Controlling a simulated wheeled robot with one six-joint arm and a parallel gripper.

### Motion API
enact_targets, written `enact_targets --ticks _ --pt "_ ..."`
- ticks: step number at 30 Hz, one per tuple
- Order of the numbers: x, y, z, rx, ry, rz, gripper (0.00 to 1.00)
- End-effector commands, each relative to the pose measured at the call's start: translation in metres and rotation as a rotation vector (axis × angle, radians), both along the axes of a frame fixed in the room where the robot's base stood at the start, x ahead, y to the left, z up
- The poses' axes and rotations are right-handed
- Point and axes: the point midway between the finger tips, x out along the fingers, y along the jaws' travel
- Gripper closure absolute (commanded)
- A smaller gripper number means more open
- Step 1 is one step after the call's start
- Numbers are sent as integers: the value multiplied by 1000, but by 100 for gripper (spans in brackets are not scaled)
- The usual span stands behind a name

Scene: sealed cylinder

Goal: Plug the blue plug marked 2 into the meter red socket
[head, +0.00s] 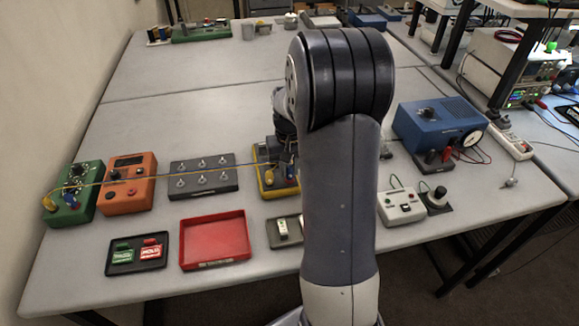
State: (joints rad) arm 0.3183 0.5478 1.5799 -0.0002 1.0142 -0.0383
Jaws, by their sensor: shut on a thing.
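The yellow meter (268,190) stands mid-table, partly hidden behind my arm. Its red socket cannot be made out. My gripper (284,158) is at the meter, mostly hidden by my forearm. It is shut on the blue plug, which is too small and covered to see clearly; its number cannot be read. A thin blue cable and a yellow cable run leftward from the meter area to the green box (66,205), where blue and yellow plugs show. A yellow plug (268,178) shows on the meter's left side. Whether the held plug touches the meter cannot be told.
Left of the meter stand a grey switch box (204,188) and an orange box (112,203). In front lie a red tray (238,240) and a black tray (110,262). A blue device (425,138) and a white button box (388,212) stand right.

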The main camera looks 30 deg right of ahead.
Motion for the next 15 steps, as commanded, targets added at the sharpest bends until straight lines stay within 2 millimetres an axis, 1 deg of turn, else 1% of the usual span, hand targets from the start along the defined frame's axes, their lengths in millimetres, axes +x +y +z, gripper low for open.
enact_targets --ticks 15 --pt "0 0 -3 0 0 0 100"
